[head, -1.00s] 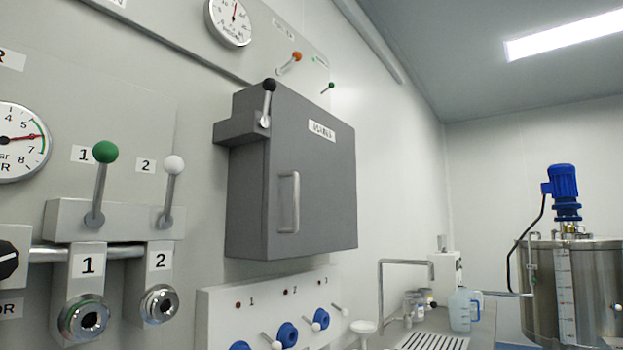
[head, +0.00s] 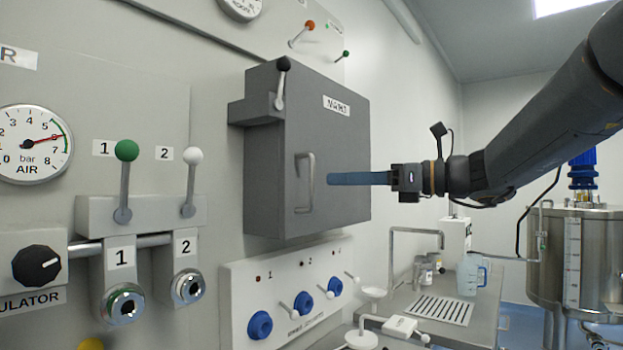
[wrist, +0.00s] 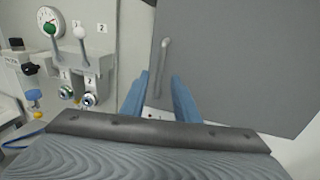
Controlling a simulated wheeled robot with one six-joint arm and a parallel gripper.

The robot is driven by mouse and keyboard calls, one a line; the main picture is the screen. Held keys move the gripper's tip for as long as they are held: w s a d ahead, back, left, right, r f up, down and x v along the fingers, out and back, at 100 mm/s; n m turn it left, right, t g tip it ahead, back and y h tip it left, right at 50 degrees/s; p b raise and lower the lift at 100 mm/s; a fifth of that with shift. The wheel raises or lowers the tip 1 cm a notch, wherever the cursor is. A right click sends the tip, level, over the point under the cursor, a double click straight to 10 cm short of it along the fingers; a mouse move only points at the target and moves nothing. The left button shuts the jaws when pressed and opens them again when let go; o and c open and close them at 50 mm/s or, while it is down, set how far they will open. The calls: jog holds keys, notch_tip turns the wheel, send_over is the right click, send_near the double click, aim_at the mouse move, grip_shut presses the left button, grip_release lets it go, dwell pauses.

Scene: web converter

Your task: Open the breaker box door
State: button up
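The breaker box (head: 345,160) is a dark grey wall cabinet with a labelled front door, and the door looks closed. A light grey vertical bar handle (head: 306,183) sits on the door's left part. A black-knobbed lever (head: 281,84) stands upright at the box's upper left. My gripper (head: 332,179) has blue fingers and points left at the handle from the right. In the wrist view its two fingers (wrist: 158,98) are spread apart with nothing between them. The handle (wrist: 161,66) shows beyond the fingertips in that view. I cannot tell whether the fingers touch it.
A valve panel (head: 240,300) with blue knobs is below the box. Green (head: 126,150) and white (head: 192,155) levers and an air gauge (head: 33,143) are to the left. A bench (head: 480,325) with a jug (head: 470,274) and a steel tank (head: 570,260) stand to the right.

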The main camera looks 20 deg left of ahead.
jog(key=p, duration=0.2)
send_over(312, 205)
jog(key=shift+w+a+r, duration=0.1)
jog(key=shift+w+r, duration=0.05)
jog(key=shift+w, duration=0.15)
grip_shut()
